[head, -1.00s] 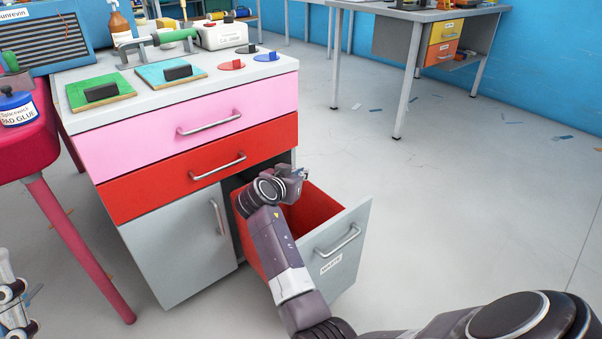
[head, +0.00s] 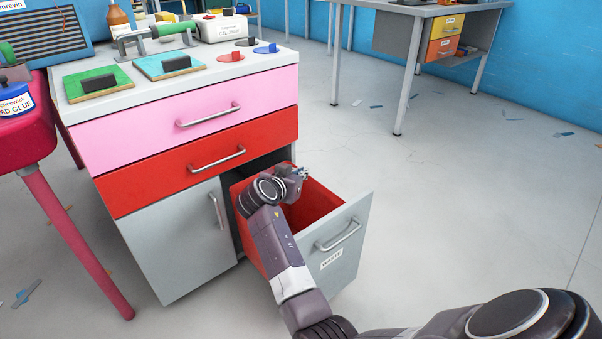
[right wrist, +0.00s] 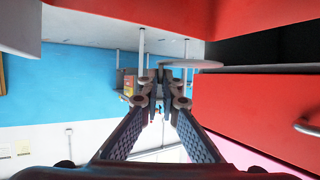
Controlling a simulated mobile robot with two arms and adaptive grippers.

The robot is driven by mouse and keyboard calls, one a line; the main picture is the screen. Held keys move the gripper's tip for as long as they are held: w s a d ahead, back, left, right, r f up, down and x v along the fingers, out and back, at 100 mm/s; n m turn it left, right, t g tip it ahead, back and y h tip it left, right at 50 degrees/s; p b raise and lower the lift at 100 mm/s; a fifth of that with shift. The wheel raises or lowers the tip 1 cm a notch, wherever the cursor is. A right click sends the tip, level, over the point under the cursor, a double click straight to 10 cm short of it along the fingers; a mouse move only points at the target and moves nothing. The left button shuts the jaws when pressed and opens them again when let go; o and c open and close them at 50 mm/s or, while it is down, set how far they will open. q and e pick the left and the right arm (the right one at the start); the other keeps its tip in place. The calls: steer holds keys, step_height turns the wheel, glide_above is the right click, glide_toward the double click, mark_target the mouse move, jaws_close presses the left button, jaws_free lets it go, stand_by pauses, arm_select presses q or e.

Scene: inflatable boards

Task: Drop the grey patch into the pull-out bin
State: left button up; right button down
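The grey patch (right wrist: 196,64) shows in the right wrist view as a thin grey disc, nearly edge-on, at the fingertips. My right gripper (right wrist: 161,85) has its fingertips close together at the disc's left part and appears shut on it; the exact contact is hard to see. In the head view my right gripper (head: 302,174) is above the opening of the pull-out bin, and the patch cannot be made out. The pull-out bin (head: 343,250) is pulled out, with a grey labelled front, a handle and a red inside. My left gripper is not in view.
The bin belongs to a cabinet with a pink drawer (head: 190,118) and a red drawer (head: 198,165), both shut. On its top are a green board (head: 75,86), a blue board (head: 150,67), a red patch (head: 231,57) and a blue patch (head: 266,49).

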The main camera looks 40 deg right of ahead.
steer(key=c, duration=2.1)
jaws_free()
step_height(320, 180, up, 10)
